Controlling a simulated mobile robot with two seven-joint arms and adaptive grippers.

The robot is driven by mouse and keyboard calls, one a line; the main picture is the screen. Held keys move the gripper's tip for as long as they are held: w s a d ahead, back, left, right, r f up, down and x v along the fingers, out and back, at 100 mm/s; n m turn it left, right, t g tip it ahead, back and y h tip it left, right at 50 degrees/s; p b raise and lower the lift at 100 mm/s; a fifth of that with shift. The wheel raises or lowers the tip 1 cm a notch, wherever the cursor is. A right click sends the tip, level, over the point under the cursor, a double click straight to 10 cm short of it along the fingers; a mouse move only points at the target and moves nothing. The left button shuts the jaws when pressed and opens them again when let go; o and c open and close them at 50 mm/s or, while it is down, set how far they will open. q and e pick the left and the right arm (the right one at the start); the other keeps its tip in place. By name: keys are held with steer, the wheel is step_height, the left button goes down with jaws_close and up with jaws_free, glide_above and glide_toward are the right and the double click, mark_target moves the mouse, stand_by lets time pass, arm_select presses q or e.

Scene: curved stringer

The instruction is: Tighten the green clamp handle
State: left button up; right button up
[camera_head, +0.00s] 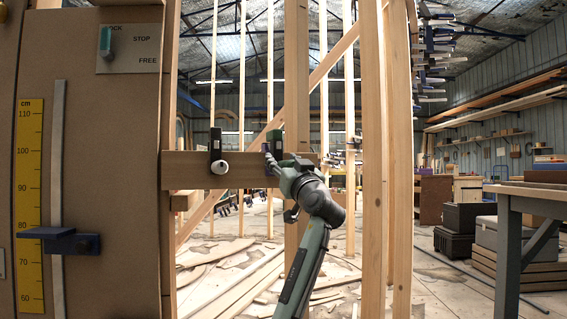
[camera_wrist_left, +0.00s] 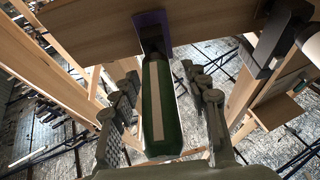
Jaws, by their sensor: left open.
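The green clamp (camera_head: 275,139) sits on a horizontal wooden beam (camera_head: 240,180), with its upper block showing above my left gripper (camera_head: 277,162) in the head view. In the left wrist view the green handle (camera_wrist_left: 162,112), with a pale stripe, points toward the camera below a purple pad (camera_wrist_left: 152,24) at the beam. The fingers of the left gripper (camera_wrist_left: 160,84) stand open on both sides of the handle, with visible gaps. In the head view my gripper hides the handle. My right gripper is not in view.
Upright wooden posts (camera_head: 373,120) stand to the right. A brown panel (camera_head: 100,180) with a yellow scale fills the left. A workbench (camera_head: 535,192) stands at right.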

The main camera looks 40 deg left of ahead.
arm_select(q)
steer(key=shift+c, duration=0.2)
jaws_close()
